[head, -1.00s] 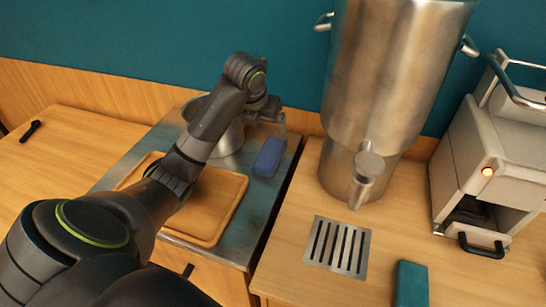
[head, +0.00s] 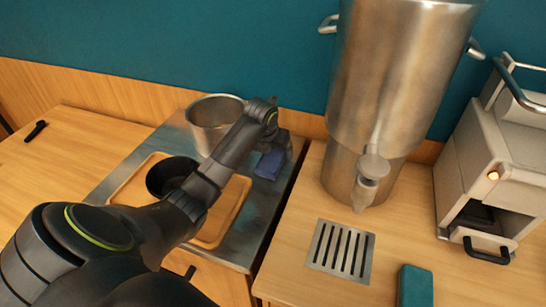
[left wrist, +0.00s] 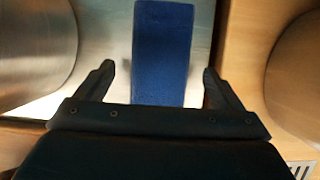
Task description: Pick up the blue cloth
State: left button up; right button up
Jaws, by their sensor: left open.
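The blue cloth (head: 270,165) is a folded rectangular block lying on the steel counter strip, right of the metal pot. In the head view my left arm partly covers it. In the left wrist view the blue cloth (left wrist: 162,55) stands out lengthwise between the two fingers, with a gap on each side. My left gripper (left wrist: 159,75) is open and empty, its fingers to either side of the cloth's near end. The gripper is over the cloth in the head view; its height above it is hard to judge. My right gripper does not show.
A metal pot (head: 212,122) stands just left of the cloth. A dark bowl (head: 170,177) sits on a wooden tray (head: 232,208). A large steel dispenser (head: 392,80) stands to the right, behind a drain grate (head: 341,252). A teal block (head: 415,287) lies at the front right.

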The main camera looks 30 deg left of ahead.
aim_at(273, 154)
pick_arm(q)
jog(key=shift+x, duration=1.6)
jog(key=c, duration=1.1)
